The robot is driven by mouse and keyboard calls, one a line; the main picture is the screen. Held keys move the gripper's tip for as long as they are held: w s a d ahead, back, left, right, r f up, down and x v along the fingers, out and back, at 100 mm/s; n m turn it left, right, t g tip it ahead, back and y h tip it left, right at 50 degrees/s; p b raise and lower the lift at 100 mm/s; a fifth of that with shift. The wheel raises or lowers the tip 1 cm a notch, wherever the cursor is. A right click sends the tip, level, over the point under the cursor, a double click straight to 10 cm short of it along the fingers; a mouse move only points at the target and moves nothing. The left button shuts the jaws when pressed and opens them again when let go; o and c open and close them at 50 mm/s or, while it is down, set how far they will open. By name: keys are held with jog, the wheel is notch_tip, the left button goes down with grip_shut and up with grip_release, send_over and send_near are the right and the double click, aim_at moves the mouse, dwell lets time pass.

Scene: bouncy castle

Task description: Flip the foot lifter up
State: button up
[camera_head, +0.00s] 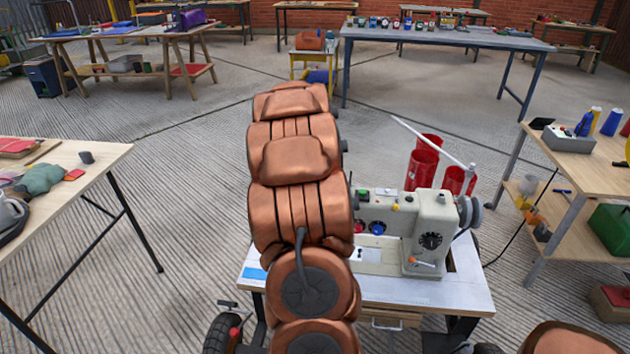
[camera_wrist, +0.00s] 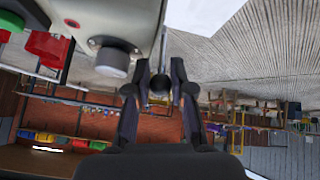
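The sewing machine (camera_head: 432,232) is cream-white and stands on a small light-topped table. My copper arm covers its left end in the head view, and my gripper is hidden there. In the wrist view the pale machine body (camera_wrist: 125,15) fills the upper left, with a round grey knob (camera_wrist: 113,62) on it. My gripper (camera_wrist: 160,66) has its two dark fingers apart beside the machine. A small dark rounded end (camera_wrist: 159,84), perhaps of the foot lifter, shows between the fingers. I cannot tell whether they touch it.
The machine's table (camera_head: 400,290) has a blue patch at its left edge. Red cylinders (camera_head: 421,168) stand behind the machine. A wooden bench (camera_head: 585,180) is at right, another table (camera_head: 85,165) at left. Ribbed floor between them is mostly clear.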

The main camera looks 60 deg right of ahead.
jog(key=o, duration=0.4)
jog(key=shift+o, duration=0.2)
jog(key=shift+a, duration=0.1)
jog(key=v, duration=0.8)
dwell(0.8)
